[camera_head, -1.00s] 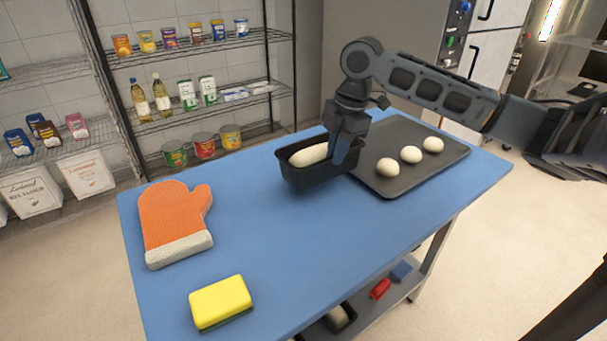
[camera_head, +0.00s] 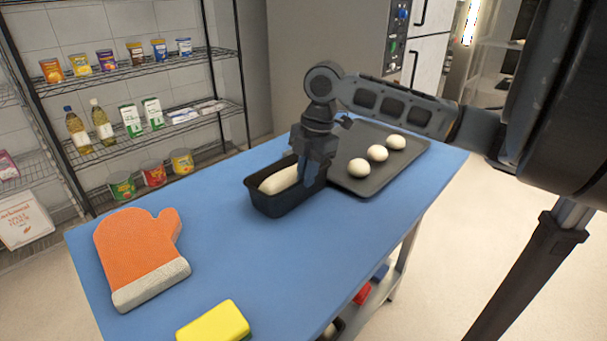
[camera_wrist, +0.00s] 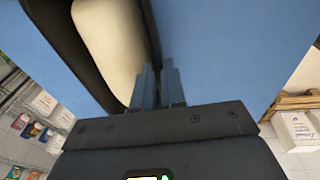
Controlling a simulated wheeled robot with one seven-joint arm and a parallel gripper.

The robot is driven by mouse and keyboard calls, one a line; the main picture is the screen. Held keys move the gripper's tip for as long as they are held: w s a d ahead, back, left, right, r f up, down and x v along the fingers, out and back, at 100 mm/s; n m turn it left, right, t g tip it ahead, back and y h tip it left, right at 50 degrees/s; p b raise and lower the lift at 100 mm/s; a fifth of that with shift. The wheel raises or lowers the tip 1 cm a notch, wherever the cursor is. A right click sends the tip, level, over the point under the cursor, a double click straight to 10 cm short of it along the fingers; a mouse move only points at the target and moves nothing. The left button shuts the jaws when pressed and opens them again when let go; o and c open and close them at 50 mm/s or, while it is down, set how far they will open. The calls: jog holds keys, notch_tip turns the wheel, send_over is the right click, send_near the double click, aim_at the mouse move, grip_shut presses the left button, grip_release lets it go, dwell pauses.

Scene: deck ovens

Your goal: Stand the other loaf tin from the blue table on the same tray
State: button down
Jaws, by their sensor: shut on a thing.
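The black loaf tin (camera_head: 277,206) with pale dough (camera_head: 278,180) in it is upright at the middle of the blue table (camera_head: 215,255), just left of the dark tray. My gripper (camera_head: 309,178) is shut on the tin's right end wall, pointing down. In the wrist view my gripper's fingers (camera_wrist: 158,86) are close together at the rim of the tin (camera_wrist: 62,38), with the dough (camera_wrist: 108,42) beside them. I cannot tell whether the tin's base touches the table. The dark tray (camera_head: 352,183) lies flat on the table and holds three pale dough balls.
An orange oven mitt (camera_head: 135,248) and a yellow sponge (camera_head: 213,322) lie on the table's left and near side. A wire shelf (camera_head: 150,62) with packets, bottles and cans stands behind. Ovens (camera_head: 427,60) stand at the back right. Clear table lies in front of the tin.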

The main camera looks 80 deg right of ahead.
jog(key=c, duration=1.2)
grip_release()
